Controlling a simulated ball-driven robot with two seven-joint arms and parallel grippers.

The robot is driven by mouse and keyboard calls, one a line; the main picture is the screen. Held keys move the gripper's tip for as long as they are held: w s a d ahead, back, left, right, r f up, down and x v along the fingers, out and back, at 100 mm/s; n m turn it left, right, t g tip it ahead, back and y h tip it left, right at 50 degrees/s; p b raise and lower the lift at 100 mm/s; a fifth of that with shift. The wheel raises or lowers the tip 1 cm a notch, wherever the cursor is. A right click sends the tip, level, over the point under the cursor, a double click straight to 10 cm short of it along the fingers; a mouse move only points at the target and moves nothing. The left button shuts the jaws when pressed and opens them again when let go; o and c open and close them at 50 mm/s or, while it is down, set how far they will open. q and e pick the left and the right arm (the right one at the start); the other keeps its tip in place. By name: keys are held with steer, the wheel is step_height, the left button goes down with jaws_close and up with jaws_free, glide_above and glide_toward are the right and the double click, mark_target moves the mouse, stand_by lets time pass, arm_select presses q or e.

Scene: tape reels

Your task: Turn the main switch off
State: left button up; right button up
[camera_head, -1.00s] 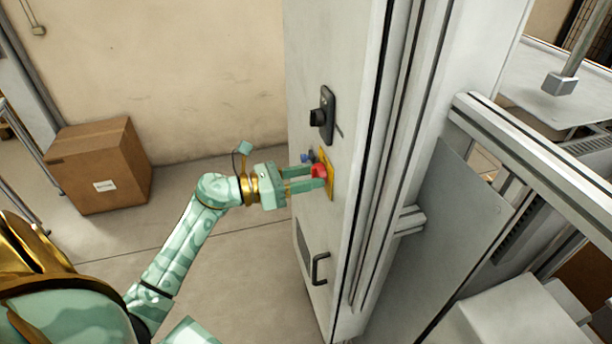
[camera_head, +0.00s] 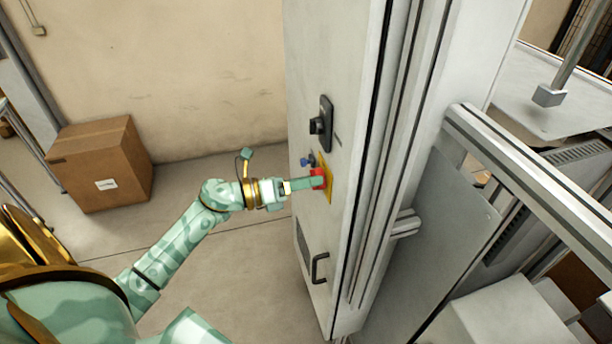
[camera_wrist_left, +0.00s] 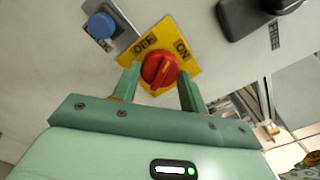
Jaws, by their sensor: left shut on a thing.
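The main switch is a red rotary knob (camera_head: 318,175) on a yellow plate (camera_head: 328,190), on the front of a tall grey cabinet (camera_head: 330,60). In the left wrist view the knob (camera_wrist_left: 160,68) sits between the printed words OFF and ON on the yellow plate (camera_wrist_left: 185,50). My left gripper (camera_head: 309,182) is shut on the knob, with one green finger on each side of it. The fingers partly hide the knob in the head view. Which mark the knob points to is hard to tell. My right gripper is out of view.
A blue button (camera_head: 307,161) sits beside the yellow plate. A black latch (camera_head: 321,125) is above it and a black pull handle (camera_head: 319,268) below. A cardboard box (camera_head: 100,165) stands on the floor by the wall. Metal framing (camera_head: 530,180) fills the right side.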

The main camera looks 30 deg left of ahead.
arm_select(q)
steer(key=n+p, duration=0.6)
steer(key=n, duration=0.6)
steer(key=shift+r, duration=0.1)
steer(key=shift+p, duration=0.3)
stand_by(0.3)
steer(key=o, duration=1)
steer(key=shift+a, duration=0.1)
